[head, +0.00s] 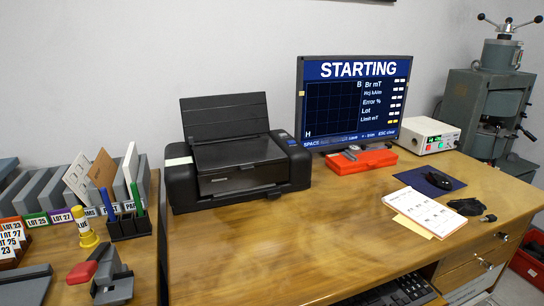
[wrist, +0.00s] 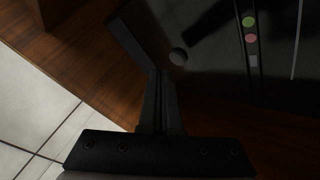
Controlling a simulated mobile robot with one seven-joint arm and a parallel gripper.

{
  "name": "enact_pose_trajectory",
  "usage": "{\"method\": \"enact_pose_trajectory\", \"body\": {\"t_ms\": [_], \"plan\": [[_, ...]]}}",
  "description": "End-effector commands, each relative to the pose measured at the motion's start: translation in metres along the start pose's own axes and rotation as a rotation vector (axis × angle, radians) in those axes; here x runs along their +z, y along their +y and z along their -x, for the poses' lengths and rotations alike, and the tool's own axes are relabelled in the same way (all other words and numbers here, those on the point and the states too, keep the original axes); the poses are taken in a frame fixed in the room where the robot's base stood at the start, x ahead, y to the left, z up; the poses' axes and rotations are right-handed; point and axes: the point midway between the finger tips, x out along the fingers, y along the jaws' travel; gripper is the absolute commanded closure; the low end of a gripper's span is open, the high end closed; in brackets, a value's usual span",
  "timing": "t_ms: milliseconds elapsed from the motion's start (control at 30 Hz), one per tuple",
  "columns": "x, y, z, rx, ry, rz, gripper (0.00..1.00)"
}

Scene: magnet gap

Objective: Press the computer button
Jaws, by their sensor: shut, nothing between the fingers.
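In the wrist view a dark computer case (wrist: 215,75) fills the upper right. A round grey button (wrist: 178,57) sits on its face. A green and a pink round spot and a small pale rectangle lie in a strip to the right of the button. My gripper (wrist: 160,73) is shut and empty, its fingertips just below and left of the button in the picture. I cannot tell whether they touch the case. In the head view the monitor (head: 355,104) reads "STARTING". Neither the case nor my gripper shows there.
The wrist view is dim, with brown wood (wrist: 75,45) and pale floor tiles (wrist: 35,105) at left. In the head view the desk (head: 290,230) holds a printer (head: 240,165), a red box (head: 362,161) and papers (head: 430,210). A keyboard (head: 395,292) is below its front edge.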

Motion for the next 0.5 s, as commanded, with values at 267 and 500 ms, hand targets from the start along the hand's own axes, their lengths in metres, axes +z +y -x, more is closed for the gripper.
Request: {"method": "enact_pose_trajectory", "body": {"t_ms": [267, 500], "plan": [[-0.015, 0.015, 0.021, 0.001, 0.001, -0.004, 1.00], [-0.025, 0.025, 0.034, -0.001, 0.001, -0.002, 1.00]]}}
